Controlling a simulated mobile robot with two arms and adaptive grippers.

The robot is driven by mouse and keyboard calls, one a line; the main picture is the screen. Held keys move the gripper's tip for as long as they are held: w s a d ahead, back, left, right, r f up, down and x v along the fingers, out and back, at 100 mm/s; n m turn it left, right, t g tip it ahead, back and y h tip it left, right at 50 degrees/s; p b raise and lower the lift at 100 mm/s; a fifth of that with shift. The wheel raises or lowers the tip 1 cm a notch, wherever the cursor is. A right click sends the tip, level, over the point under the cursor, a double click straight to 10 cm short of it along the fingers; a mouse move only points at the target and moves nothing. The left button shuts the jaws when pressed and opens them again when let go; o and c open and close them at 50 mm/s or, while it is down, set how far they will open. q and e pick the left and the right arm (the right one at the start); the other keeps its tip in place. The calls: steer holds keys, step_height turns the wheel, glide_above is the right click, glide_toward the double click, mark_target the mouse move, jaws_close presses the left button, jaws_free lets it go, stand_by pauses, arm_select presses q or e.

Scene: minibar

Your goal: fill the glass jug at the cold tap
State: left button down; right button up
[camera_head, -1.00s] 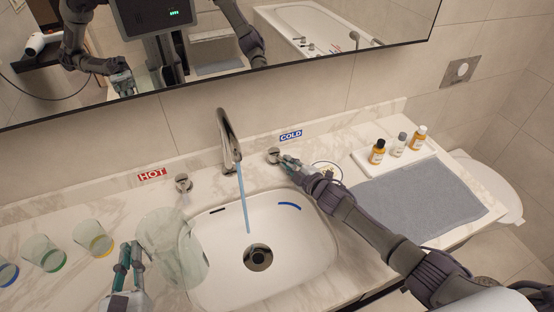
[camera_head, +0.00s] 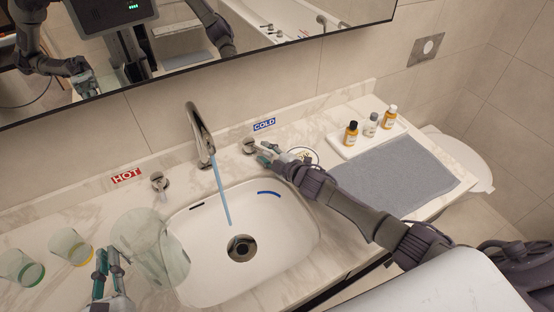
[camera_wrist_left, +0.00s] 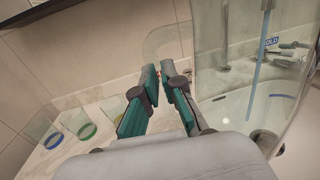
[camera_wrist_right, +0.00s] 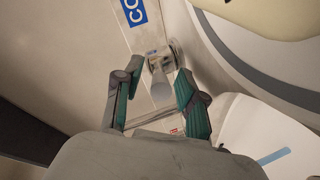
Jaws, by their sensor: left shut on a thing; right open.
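My left gripper (camera_head: 107,260) is shut on the clear glass jug (camera_head: 152,240) at its handle side. The jug is over the left rim of the sink, left of the water stream, and looks empty. It also shows in the left wrist view (camera_wrist_left: 215,65), right of the left fingers (camera_wrist_left: 162,75). My right gripper (camera_head: 268,152) is open at the cold tap knob (camera_head: 249,146), below the blue COLD label (camera_head: 264,124). In the right wrist view the knob (camera_wrist_right: 160,66) lies between the open fingers (camera_wrist_right: 153,92); contact is unclear. Water (camera_head: 221,190) runs from the spout (camera_head: 201,135) towards the drain.
The hot knob (camera_head: 159,182) is left of the spout. Glasses with coloured bases, such as the yellow one (camera_head: 68,243), stand on the left counter. A tray (camera_head: 345,150) with small bottles and a grey towel (camera_head: 393,175) are at right. The sink's middle (camera_head: 270,225) is clear.

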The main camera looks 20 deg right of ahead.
arm_select(q)
steer(key=shift+r, duration=0.1)
arm_select(e)
steer(key=v, duration=1.1)
steer(key=shift+f, duration=0.1)
